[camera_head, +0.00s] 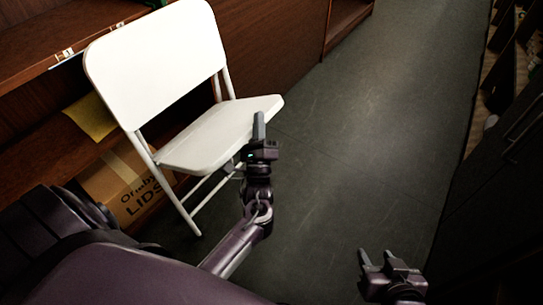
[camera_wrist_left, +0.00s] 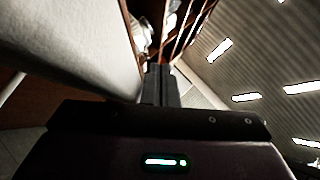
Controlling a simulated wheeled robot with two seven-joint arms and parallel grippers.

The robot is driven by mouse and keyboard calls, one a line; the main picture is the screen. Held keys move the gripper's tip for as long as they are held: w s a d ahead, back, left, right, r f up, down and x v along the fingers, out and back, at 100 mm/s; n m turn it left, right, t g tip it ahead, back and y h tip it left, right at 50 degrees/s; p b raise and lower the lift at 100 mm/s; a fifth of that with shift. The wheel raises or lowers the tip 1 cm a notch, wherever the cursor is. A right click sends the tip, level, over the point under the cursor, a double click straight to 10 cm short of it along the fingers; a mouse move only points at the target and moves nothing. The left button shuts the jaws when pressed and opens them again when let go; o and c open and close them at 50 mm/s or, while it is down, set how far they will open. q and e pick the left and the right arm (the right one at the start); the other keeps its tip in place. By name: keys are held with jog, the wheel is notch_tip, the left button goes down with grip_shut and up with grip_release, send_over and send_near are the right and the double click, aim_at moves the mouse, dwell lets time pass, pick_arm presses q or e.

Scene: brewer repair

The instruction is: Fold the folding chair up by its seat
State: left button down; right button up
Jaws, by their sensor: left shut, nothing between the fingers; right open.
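A white folding chair (camera_head: 160,65) stands unfolded at the left in the head view, its backrest upright and its seat (camera_head: 220,134) down, roughly level. My left gripper (camera_head: 259,122) is shut and empty, its fingers pointing up at the seat's front edge. In the head view it overlaps the seat; whether it touches cannot be told. In the left wrist view the shut fingers (camera_wrist_left: 160,85) are beside the pale underside or edge of the seat (camera_wrist_left: 80,45). My right gripper (camera_head: 378,262) is open and empty over the floor at the lower right. The chair's far legs are partly hidden.
Wooden shelves (camera_head: 40,150) stand behind and left of the chair. A cardboard box (camera_head: 125,185) marked LIDS and a yellow item (camera_head: 91,116) sit on them. Dark shelving (camera_head: 505,130) lines the right side. The dark floor (camera_head: 370,130) between is clear.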

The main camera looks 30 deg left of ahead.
pick_arm(q)
jog(key=shift+s+a+r+n+p, duration=0.1)
jog(key=shift+a+r+n+p, duration=0.15)
jog(key=shift+a+p, duration=0.25)
jog(key=shift+a+r+g+y, duration=0.2)
jog(key=shift+g+y, duration=0.1)
jog(key=shift+y, duration=0.1)
pick_arm(e)
jog(key=s+d+f+g+h, duration=0.1)
jog(key=s+d+f+g, duration=0.1)
jog(key=s+f+g, duration=0.1)
jog(key=shift+s+f+g+h, duration=0.35)
jog(key=shift+s+f, duration=0.55)
jog(key=shift+s, duration=0.5)
pick_arm(q)
jog(key=shift+a+r+n+p, duration=0.15)
jog(key=shift+n+p, duration=0.2)
jog(key=shift+p, duration=0.2)
pick_arm(e)
jog(key=shift+s+d+g, duration=0.2)
jog(key=shift+d+g, duration=0.1)
jog(key=shift+g, duration=0.05)
jog(key=shift+d, duration=0.1)
